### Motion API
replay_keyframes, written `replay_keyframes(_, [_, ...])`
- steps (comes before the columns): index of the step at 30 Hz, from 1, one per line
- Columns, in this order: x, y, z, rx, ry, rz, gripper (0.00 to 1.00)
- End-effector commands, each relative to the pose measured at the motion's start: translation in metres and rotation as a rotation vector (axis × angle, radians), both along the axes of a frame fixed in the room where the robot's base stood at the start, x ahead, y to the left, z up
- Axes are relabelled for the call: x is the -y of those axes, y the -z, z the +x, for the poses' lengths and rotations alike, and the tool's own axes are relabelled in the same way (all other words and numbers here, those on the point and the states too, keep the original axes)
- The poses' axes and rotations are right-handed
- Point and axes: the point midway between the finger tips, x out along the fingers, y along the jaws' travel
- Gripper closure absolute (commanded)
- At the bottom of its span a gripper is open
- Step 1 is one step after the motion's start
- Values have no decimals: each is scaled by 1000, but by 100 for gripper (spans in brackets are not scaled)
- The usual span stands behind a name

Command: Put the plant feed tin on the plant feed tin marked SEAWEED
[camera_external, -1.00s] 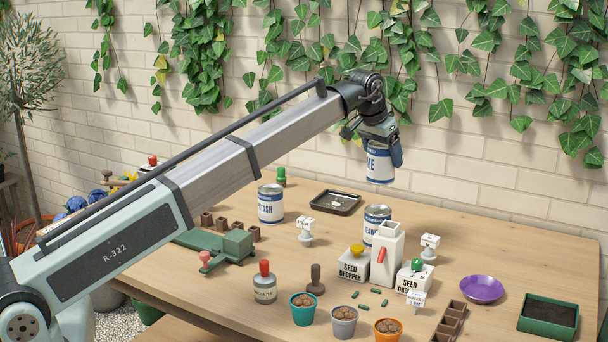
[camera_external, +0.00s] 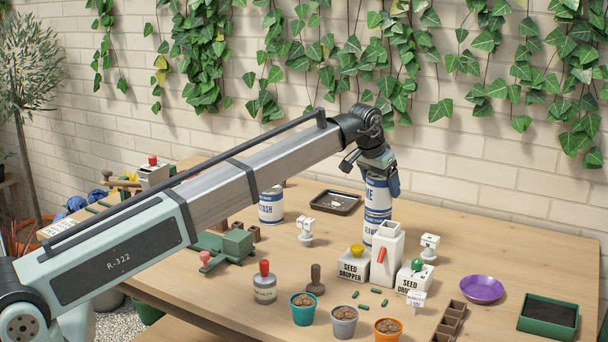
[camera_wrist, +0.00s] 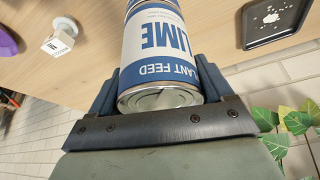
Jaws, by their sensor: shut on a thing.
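The plant feed tin marked LIME (camera_wrist: 165,45) is white and blue with a metal end. My gripper (camera_external: 381,176) is shut on it; in the wrist view the fingers (camera_wrist: 158,88) clasp its two sides. In the external view the LIME tin (camera_external: 376,194) is upright, directly above the tin marked SEAWEED (camera_external: 371,232). The two look in line and touching or nearly so; I cannot tell if there is a small gap. The lower part of the SEAWEED tin is hidden behind a white container.
The white container (camera_external: 387,256) and two seed dropper boxes (camera_external: 353,265) stand close in front. A purple saucer (camera_external: 482,289) is to the right.

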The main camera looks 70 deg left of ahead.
Motion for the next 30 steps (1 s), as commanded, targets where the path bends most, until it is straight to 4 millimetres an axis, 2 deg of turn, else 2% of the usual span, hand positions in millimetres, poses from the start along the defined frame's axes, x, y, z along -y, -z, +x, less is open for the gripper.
replay_keyframes(3, [0, 3, 0, 0, 0, 0, 65])
replay_keyframes(4, [0, 3, 0, 0, 0, 0, 18])
replay_keyframes(9, [0, 3, 0, 0, 0, 0, 2])
replay_keyframes(20, [0, -2, 0, 1, 0, 0, 0])
replay_keyframes(23, [2, -11, -4, 1, 0, 0, 0])
replay_keyframes(30, [10, -52, -19, 1, 0, 0, 0])
